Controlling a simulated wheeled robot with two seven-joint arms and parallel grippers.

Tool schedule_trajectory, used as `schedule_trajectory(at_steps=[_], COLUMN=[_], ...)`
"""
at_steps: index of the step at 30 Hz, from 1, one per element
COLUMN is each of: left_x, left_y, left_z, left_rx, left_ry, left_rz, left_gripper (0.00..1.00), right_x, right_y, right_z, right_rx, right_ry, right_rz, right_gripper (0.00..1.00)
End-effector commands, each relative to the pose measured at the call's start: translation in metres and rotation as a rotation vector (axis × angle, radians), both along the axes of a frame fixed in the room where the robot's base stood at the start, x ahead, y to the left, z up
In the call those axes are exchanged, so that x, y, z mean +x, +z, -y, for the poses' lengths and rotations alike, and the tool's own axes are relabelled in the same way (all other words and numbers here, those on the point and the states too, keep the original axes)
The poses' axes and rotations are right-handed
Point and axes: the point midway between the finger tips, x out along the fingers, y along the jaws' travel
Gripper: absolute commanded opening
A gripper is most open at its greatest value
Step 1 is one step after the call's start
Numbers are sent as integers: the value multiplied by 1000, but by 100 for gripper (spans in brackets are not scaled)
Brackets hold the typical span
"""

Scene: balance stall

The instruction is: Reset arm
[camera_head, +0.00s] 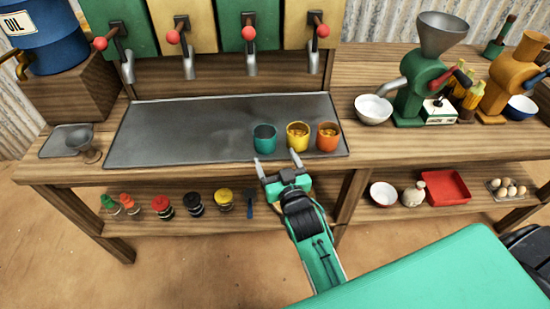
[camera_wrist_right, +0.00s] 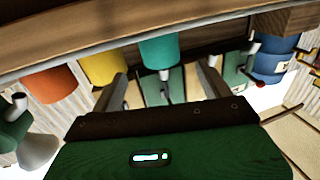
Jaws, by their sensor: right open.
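My right gripper (camera_head: 276,160) is open, with nothing between its fingers. It is in front of the counter's front edge, just below the cups in the head view. A teal cup (camera_head: 264,137), a yellow cup (camera_head: 297,135) and an orange cup (camera_head: 327,137) stand upright in a row on the metal tray (camera_head: 185,130). The yellow and orange cups hold something in them. In the right wrist view the open fingers (camera_wrist_right: 164,85) show, with the teal cup (camera_wrist_right: 159,52) beyond the space between them. My left gripper is not in view.
Red-knobbed taps (camera_head: 173,38) hang above the tray. A white bowl (camera_head: 373,109) and a green grinder (camera_head: 420,88) stand at the right. A lower shelf (camera_head: 285,213) holds jars and a red tray (camera_head: 446,187). The left of the metal tray is clear.

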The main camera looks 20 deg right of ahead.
Motion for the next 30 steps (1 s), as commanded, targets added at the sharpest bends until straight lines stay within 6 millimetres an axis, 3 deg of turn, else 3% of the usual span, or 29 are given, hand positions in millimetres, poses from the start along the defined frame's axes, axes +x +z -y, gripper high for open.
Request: schedule_trajectory(at_steps=[12,17,23,30], left_x=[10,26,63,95], left_y=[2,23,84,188], left_z=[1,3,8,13], left_rx=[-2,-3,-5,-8], left_ry=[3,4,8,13], left_rz=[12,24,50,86], left_gripper=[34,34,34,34], right_x=[0,-10,-42,-103], right_y=[-1,-12,-41,-76], right_z=[0,7,20,33], right_rx=[0,-4,-15,-35], right_ry=[0,-5,-9,11], right_rz=[-4,-79,-292,-607], right_gripper=[79,79,79,79])
